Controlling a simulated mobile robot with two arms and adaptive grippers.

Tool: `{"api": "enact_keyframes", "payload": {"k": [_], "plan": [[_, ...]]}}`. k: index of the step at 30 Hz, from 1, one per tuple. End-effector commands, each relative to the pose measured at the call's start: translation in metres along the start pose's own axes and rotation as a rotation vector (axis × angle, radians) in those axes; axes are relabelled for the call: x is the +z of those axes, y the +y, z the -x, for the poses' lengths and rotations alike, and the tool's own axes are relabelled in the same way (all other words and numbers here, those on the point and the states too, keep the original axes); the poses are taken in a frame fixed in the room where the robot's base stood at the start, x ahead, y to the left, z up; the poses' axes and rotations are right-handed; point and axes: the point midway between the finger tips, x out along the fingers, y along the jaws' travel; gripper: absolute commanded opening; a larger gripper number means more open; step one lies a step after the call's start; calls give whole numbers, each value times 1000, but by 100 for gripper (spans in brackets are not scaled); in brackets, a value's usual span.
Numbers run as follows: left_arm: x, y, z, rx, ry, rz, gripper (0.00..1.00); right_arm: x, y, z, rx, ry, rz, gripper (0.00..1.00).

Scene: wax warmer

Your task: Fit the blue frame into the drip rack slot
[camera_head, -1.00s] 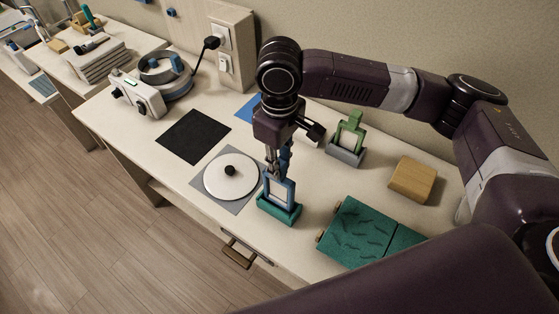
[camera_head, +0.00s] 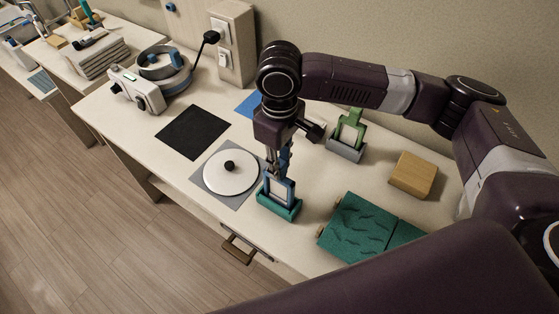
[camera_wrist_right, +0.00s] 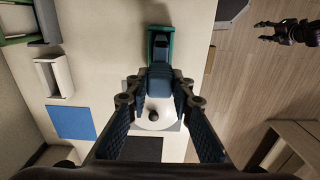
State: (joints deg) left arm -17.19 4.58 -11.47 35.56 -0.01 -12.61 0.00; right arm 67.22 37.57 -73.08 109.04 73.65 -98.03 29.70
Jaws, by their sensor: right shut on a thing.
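The blue frame (camera_head: 281,190) stands upright, with its lower end at the teal drip rack (camera_head: 279,208) near the table's front edge. My right gripper (camera_head: 279,172) points down and is shut on the frame's top. In the right wrist view the frame (camera_wrist_right: 160,80) is between the fingertips (camera_wrist_right: 159,88), with the teal rack (camera_wrist_right: 160,35) around or below its far end. Whether the frame's lower edge is fully seated in the slot is hidden. My left gripper (camera_wrist_right: 282,31) hangs over the floor in the right wrist view, apart from everything, its fingers apparently spread.
A white round lid (camera_head: 232,175) on a grey mat is left of the rack. A green frame (camera_head: 350,130) stands in a grey holder (camera_head: 345,151) behind. A teal ridged board (camera_head: 358,228) and wooden block (camera_head: 413,176) are right. The warmer (camera_head: 140,88) is back left.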

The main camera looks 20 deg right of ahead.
Motion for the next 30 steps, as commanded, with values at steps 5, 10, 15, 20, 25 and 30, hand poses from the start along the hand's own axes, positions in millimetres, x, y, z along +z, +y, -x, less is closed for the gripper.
{"api": "enact_keyframes", "payload": {"k": [5,10,15,20,25,30], "plan": [[0,0,-1,0,0,0,42,0,0,-4,0,0,0,0],[0,0,-2,0,0,0,42,0,0,-7,-1,-1,0,0],[0,0,-3,0,0,0,42,0,0,-11,-1,-1,0,0],[0,0,-4,0,0,0,42,0,0,-14,-1,0,0,0],[0,0,-5,0,0,0,42,0,0,-18,0,0,0,0],[0,0,-5,0,0,1,42,0,0,-17,0,1,0,0]]}}
